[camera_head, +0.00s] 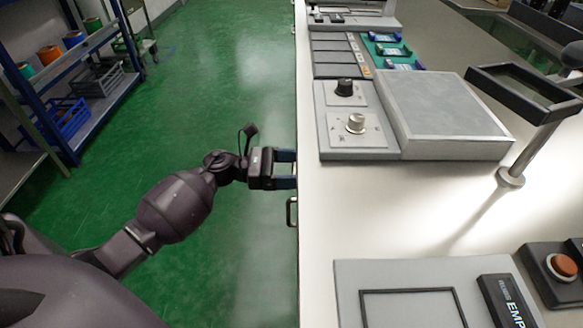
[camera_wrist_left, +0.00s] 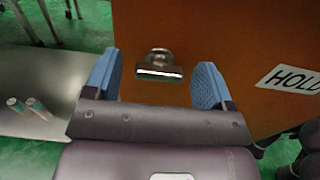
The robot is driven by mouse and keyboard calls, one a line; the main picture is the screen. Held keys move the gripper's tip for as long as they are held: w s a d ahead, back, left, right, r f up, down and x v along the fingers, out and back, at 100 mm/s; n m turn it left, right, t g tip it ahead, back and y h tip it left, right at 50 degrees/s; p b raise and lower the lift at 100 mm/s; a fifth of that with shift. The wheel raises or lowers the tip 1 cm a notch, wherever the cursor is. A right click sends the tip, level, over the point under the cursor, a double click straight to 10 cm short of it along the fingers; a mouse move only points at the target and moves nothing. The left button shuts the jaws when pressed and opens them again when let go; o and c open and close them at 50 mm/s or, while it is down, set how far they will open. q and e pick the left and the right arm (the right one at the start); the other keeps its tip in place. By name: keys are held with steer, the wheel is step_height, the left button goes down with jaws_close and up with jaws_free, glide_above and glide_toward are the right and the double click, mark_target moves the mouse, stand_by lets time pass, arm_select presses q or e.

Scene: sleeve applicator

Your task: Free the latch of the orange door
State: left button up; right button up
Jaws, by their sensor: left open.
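The orange door (camera_wrist_left: 220,40) fills much of the left wrist view, with a "HOLD" label at its right. A shiny metal latch (camera_wrist_left: 158,66), a round mount with a short crossbar, sits on it. My left gripper (camera_head: 287,168) is open at the counter's left edge. Its two blue fingers stand either side of the latch in the left wrist view, with gaps on both sides. I cannot tell how far the fingertips are from the door. In the head view the door face is hidden below the counter. My right gripper is not in view.
A small metal loop handle (camera_head: 292,212) juts from the counter's left side, just nearer than my gripper. The white counter (camera_head: 400,215) carries a grey knob panel (camera_head: 357,131) and a framed stand (camera_head: 510,178). Green floor (camera_head: 235,60) is clear between the counter and the shelf rack (camera_head: 70,45).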

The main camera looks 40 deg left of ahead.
arm_select(q)
steer(key=shift+w+d, duration=0.15)
steer(key=shift+d, duration=0.05)
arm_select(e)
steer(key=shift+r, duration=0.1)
arm_select(q)
steer(key=c, duration=0.9)
steer(key=shift+c, duration=0.2)
